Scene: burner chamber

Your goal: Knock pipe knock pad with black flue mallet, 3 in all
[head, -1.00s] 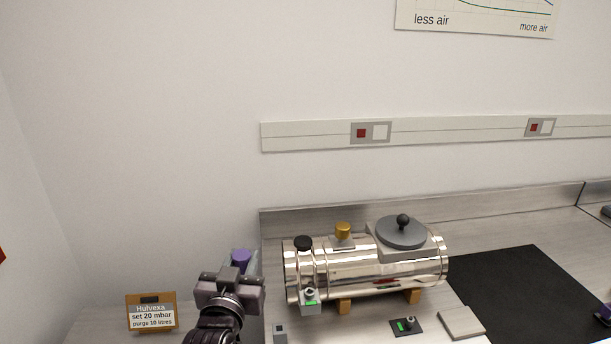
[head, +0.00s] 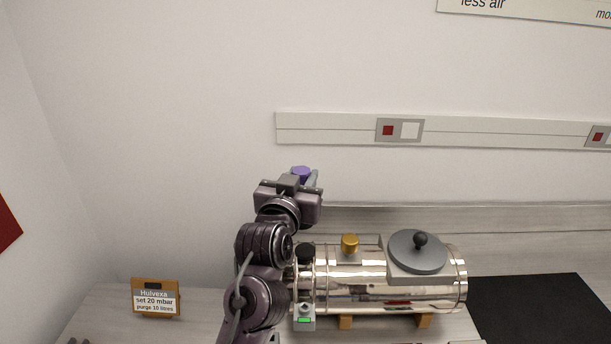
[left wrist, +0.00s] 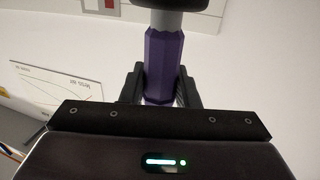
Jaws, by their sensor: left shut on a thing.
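My left gripper (head: 305,183) is raised in front of the back wall, above and left of the polished metal cylinder (head: 385,291). It is shut on a tool with a purple faceted handle (head: 301,172). In the left wrist view the purple handle (left wrist: 164,55) stands between the two fingers, with a grey collar at its upper end. The tool's far end is cut off there, so I cannot tell that it is the black mallet. I cannot pick out the knock pad for sure. My right gripper is not in view.
The cylinder carries a black cap (head: 305,252), a brass knob (head: 350,243) and a grey lid (head: 418,252). A small device with a green light (head: 304,318) is at its left front. A Hulvexa sign (head: 155,298) stands left. A black mat (head: 540,305) lies right.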

